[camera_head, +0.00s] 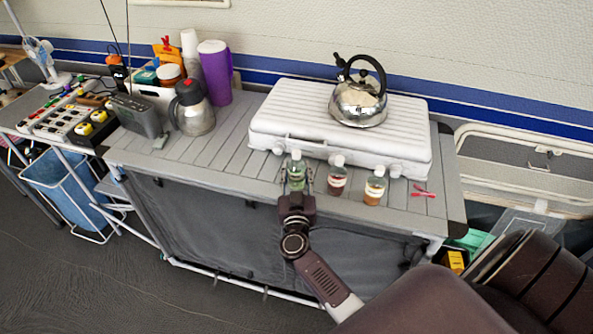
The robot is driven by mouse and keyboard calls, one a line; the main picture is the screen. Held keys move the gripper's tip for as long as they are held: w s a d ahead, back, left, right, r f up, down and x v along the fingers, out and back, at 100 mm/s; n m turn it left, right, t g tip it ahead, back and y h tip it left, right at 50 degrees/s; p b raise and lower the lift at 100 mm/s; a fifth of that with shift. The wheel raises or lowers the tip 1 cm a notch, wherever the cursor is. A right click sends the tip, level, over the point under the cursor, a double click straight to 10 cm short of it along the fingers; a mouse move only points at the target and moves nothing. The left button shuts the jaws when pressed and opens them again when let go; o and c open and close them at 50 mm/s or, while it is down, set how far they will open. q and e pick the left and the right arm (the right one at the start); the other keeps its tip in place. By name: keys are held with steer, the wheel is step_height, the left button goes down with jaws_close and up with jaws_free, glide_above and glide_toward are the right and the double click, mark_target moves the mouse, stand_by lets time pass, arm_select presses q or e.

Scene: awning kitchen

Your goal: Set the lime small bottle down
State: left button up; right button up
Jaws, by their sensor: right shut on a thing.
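The lime small bottle (296,174) is upright at the front edge of the grey slatted table (232,150), in front of the white stove case. My right gripper (296,186) is shut on it from the front, with a finger on each side. The bottle's base is hidden by the gripper, so I cannot tell whether it touches the table. A dark red small bottle (337,178) and an amber small bottle (375,188) stand in a row to its right. My left gripper is not in view.
A white stove case (281,120) with a steel kettle (357,103) stands behind the bottles. A red clip (424,190) lies at the right. A steel jug (192,110), a radio (136,114) and a purple cup (215,75) stand at the left. Bare slats lie left of the gripper.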

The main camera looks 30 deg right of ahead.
mark_target(297, 176)
steer(key=shift+f, duration=0.15)
steer(key=o, duration=1.1)
steer(key=shift+f+b, duration=0.1)
steer(key=shift+b, duration=0.35)
steer(key=v, duration=0.7)
steer(key=shift+s+a+r, duration=0.15)
steer(key=shift+s+r, duration=0.1)
steer(key=shift+s, duration=0.15)
